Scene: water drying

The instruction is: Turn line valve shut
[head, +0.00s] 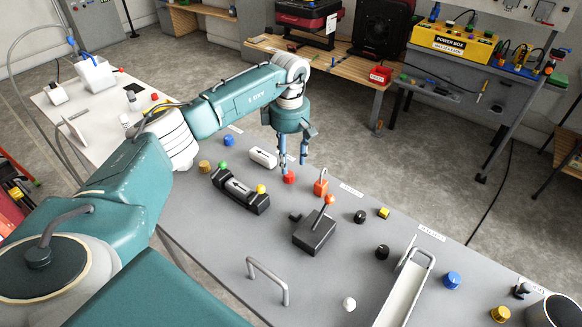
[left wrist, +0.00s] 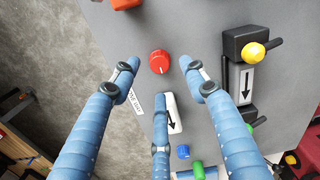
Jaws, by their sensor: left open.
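A round red knob (head: 289,177) with a pale pointer mark stands on the grey panel. It also shows in the left wrist view (left wrist: 159,62). I cannot read a label that names it as the line valve. My left gripper (head: 293,166) points down over this knob. In the left wrist view the gripper (left wrist: 159,72) is open. Two blue fingertips are on either side of the knob with gaps, and the third finger is below it in the picture. Nothing is held. My right gripper is not in view.
Close by are a white block with an arrow (head: 263,157), a black gauge block (head: 241,191) with green and yellow knobs, an orange lock-like piece (head: 320,187) and a black box with a red-tipped lever (head: 314,232). A metal handle (head: 268,282) rises nearer.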

